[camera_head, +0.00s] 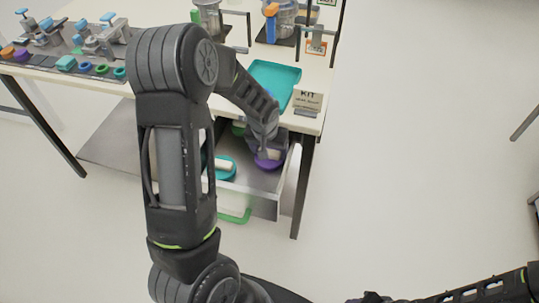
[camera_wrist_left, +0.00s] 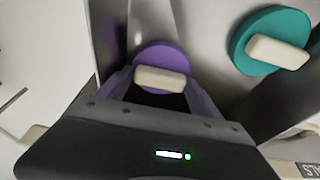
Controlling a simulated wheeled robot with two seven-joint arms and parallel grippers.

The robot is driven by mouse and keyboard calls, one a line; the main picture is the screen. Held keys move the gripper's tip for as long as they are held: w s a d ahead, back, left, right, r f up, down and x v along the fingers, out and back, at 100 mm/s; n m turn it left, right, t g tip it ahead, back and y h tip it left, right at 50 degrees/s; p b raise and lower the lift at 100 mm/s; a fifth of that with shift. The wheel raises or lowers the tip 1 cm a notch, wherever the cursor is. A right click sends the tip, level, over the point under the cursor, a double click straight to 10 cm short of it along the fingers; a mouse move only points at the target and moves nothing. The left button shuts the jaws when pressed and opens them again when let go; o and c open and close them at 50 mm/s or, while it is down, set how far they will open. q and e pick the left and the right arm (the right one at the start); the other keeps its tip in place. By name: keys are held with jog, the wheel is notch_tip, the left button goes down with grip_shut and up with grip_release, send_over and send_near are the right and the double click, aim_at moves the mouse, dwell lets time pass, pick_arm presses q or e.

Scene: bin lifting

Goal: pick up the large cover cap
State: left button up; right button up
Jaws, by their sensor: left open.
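Two round caps with cream bar handles lie in the open drawer (camera_head: 262,204): a purple cap (camera_head: 267,163) and a teal cap (camera_head: 226,174). In the left wrist view, the teal cap (camera_wrist_left: 240,48) looks wider than the purple cap (camera_wrist_left: 160,56). My left gripper (camera_head: 266,150) reaches down into the drawer over the purple cap. In the left wrist view, its open fingers (camera_wrist_left: 158,88) stand on either side of the purple cap's handle; contact cannot be told. My right arm shows at the lower right, but its gripper cannot be made out.
The drawer's walls are close around my left gripper. A rack of small parts (camera_head: 75,50) stands at the left. The floor right of the table is clear.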

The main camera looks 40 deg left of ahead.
aim_at(258, 162)
pick_arm(q)
jog(key=shift+c, duration=0.3)
jog(key=c, duration=1)
jog(key=shift+r, duration=0.1)
jog(key=shift+r, duration=0.5)
jog(key=s, duration=0.1)
jog(key=s+a+b, duration=0.1)
jog(key=s, duration=0.1)
jog(key=shift+s+a+f+b, duration=0.1)
jog(key=shift+s+a+b, duration=0.2)
jog(key=shift+a, duration=0.1)
notch_tip(258, 162, up, 14)
